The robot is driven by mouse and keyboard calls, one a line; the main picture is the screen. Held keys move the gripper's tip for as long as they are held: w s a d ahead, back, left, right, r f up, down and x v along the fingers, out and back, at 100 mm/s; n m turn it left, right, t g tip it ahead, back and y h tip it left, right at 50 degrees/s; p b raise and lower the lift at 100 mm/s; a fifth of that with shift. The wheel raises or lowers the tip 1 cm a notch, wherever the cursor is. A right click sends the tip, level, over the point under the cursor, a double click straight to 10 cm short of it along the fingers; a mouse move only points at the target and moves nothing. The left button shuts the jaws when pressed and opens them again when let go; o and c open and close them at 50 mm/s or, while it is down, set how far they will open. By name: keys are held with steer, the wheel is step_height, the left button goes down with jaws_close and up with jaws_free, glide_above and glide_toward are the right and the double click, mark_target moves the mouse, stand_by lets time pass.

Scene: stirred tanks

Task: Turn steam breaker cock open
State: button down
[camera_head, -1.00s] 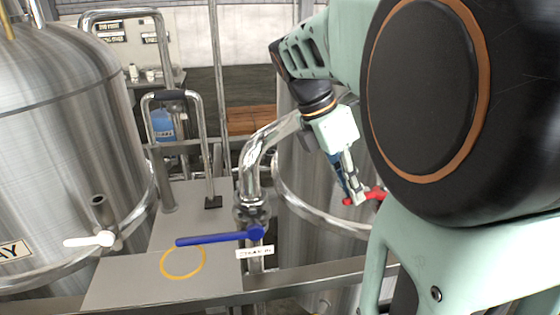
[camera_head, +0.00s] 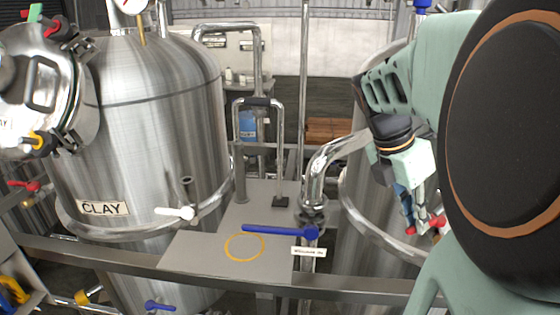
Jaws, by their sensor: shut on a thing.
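My gripper (camera_head: 411,218) reaches down in front of the right steel tank (camera_head: 372,232). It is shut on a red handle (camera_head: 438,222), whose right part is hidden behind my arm. A blue lever (camera_head: 278,231) sits on the bent steel pipe (camera_head: 316,180) to the left of my gripper and lies nearly level. A small white label (camera_head: 308,252) hangs below it; its text is too small to read. I cannot tell from the lettering which valve is the steam breaker cock.
The left tank (camera_head: 150,120) bears a CLAY sign (camera_head: 103,208) and a white lever (camera_head: 175,213). A grey platform (camera_head: 205,255) with a yellow ring (camera_head: 244,247) lies between the tanks. A steel rail (camera_head: 120,258) crosses in front. A blue bottle (camera_head: 248,125) stands behind.

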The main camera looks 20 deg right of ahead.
stand_by(0.5)
steer(key=c, duration=2)
jaws_free()
steer(key=shift+o, duration=0.2)
